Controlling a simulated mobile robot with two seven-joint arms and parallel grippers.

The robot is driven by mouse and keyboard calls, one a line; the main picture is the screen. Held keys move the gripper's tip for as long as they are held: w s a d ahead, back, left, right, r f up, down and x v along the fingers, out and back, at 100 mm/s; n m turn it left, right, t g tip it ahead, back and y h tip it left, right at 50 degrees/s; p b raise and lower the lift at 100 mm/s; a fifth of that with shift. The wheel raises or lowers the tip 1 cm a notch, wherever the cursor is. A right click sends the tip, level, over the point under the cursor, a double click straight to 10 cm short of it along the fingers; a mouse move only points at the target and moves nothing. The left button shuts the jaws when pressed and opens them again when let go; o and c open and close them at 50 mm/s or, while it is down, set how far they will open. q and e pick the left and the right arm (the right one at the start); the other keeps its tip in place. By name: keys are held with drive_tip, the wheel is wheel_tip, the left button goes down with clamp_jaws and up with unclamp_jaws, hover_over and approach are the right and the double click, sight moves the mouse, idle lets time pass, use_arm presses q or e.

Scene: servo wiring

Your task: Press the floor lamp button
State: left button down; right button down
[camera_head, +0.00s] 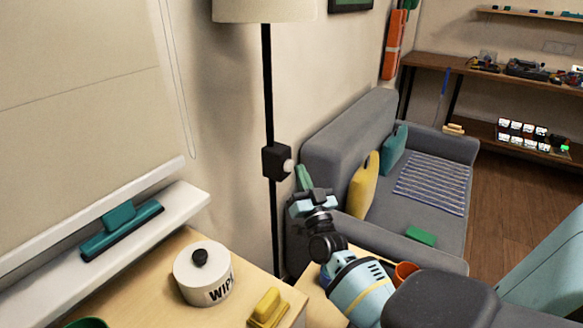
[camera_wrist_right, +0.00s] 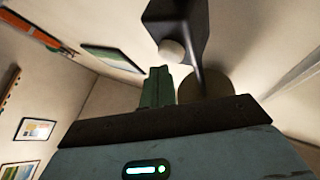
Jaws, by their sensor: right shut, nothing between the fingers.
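The floor lamp has a thin black pole (camera_head: 267,85) under a cream shade (camera_head: 262,9). A black switch box (camera_head: 271,162) sits on the pole, with a round white button (camera_head: 288,166) on its right side. In the right wrist view the box (camera_wrist_right: 180,20) and button (camera_wrist_right: 172,50) are just beyond my fingertips. My right gripper (camera_head: 303,176) is shut and empty, its green fingers just right of and slightly below the button. The fingers also show in the right wrist view (camera_wrist_right: 160,75). A small gap seems to separate them from the button. My left gripper is not in view.
A grey sofa (camera_head: 340,140) with yellow and teal cushions stands right of the lamp. A wooden cabinet at the front holds a white wipes tub (camera_head: 203,275) and a yellow object (camera_head: 268,307). A windowsill (camera_head: 150,235) with a teal squeegee is at left.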

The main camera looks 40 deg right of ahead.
drive_tip(key=shift+w, duration=0.1)
drive_tip(key=shift+w+a, duration=0.15)
drive_tip(key=shift+w, duration=0.2)
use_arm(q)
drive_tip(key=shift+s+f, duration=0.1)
use_arm(e)
drive_tip(key=shift+w, duration=0.1)
idle(0.5)
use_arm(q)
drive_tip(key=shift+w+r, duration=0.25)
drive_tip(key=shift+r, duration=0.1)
use_arm(e)
drive_tip(key=shift+s, duration=0.55)
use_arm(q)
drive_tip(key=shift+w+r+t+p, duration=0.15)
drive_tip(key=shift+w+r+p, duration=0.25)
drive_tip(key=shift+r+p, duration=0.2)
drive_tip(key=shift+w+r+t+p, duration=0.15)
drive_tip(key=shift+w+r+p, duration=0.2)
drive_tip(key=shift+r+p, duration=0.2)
use_arm(e)
drive_tip(key=s+d, duration=0.2)
drive_tip(key=s, duration=0.3)
drive_tip(key=shift+s, duration=0.35)
